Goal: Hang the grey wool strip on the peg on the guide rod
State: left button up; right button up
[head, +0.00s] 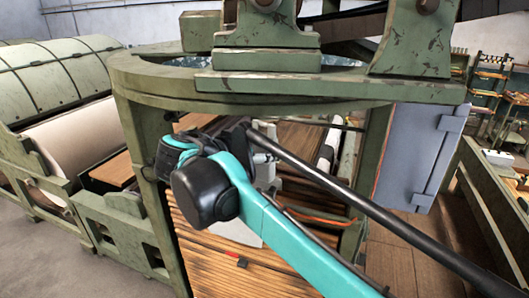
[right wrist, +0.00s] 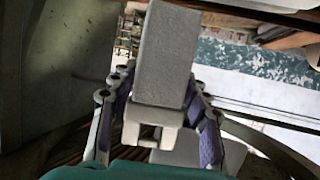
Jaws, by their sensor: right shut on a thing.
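My right gripper (right wrist: 158,92) is shut on a matte grey block-like piece, which I take to be the grey wool strip (right wrist: 165,50). Its purple-padded fingers stand on either side, and its paler notched end faces my wrist. In the head view the right gripper (head: 264,157) is small and partly hidden behind my black wrist, inside the green frame. A pale piece (head: 238,232) hangs below it, partly covered by my teal arm; I cannot tell if it is the strip. A long black rod (head: 400,225) slants past the gripper, perhaps the guide rod. I cannot make out the peg. My left gripper is out of view.
A green machine frame (head: 290,87) surrounds the gripper, with posts left and right. Wooden slats (head: 205,240) lie below, with an orange cord (head: 318,217) close by. A large pale roller (head: 75,143) stands left, a grey panel (head: 420,150) right.

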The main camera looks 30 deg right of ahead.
aim_at(252, 144)
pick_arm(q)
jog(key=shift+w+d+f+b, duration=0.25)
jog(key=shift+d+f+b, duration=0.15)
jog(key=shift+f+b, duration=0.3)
pick_arm(e)
jog(key=w+d+f, duration=0.2)
jog(key=w+d, duration=0.3)
jog(key=d, duration=0.2)
jog(key=shift+w, duration=0.35)
dwell(0.3)
jog(key=o, duration=1.1)
jog(key=shift+c, duration=0.2)
jog(key=v, duration=1.2)
jog(key=shift+r, duration=0.1)
